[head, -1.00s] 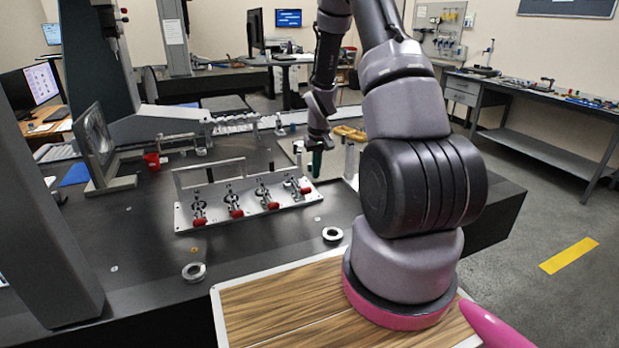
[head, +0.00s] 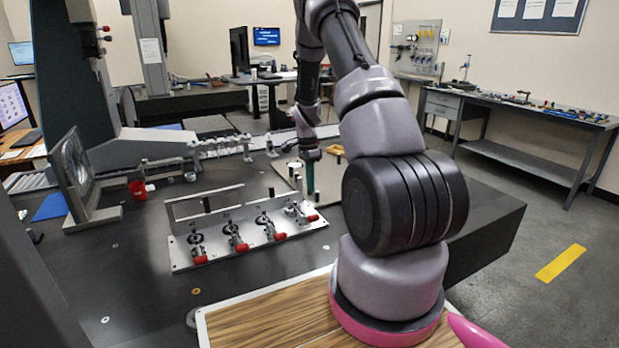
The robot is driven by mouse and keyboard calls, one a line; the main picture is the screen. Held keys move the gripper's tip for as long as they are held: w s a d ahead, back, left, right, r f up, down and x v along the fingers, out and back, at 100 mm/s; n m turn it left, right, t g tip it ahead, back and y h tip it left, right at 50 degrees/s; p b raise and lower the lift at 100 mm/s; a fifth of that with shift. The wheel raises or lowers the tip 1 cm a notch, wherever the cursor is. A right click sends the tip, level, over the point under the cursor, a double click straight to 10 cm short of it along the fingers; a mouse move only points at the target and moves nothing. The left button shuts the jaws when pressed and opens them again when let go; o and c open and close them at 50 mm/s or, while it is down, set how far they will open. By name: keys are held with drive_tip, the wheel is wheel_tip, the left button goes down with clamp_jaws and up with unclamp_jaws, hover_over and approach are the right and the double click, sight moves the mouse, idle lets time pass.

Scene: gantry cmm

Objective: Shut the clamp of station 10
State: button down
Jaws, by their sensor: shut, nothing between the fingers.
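A metal fixture plate (head: 215,257) on the dark table carries a row of several toggle clamps with red handles. These are the left clamp (head: 197,247), the second clamp (head: 236,237), the third clamp (head: 270,226) and the right clamp (head: 299,212). The red grips point toward the front. The station labels are too small to read, so I cannot tell which clamp is station 10 or how far each is closed. My gripper (head: 310,186) points down behind the right clamp, apart from it as seen here, shut and empty. Its tips are small and dark.
An upright frame (head: 205,196) stands along the back of the plate. Slim posts (head: 297,178) stand close to my gripper. The table's front left is mostly clear.

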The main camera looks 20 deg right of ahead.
sight(310, 217)
drive_tip(key=f, duration=0.5)
drive_tip(key=s+f, duration=0.1)
drive_tip(key=f, duration=0.2)
drive_tip(key=shift+s+f, duration=0.1)
drive_tip(key=shift+f, duration=0.2)
drive_tip(key=shift+s+f, duration=1.6)
drive_tip(key=shift+f, duration=0.15)
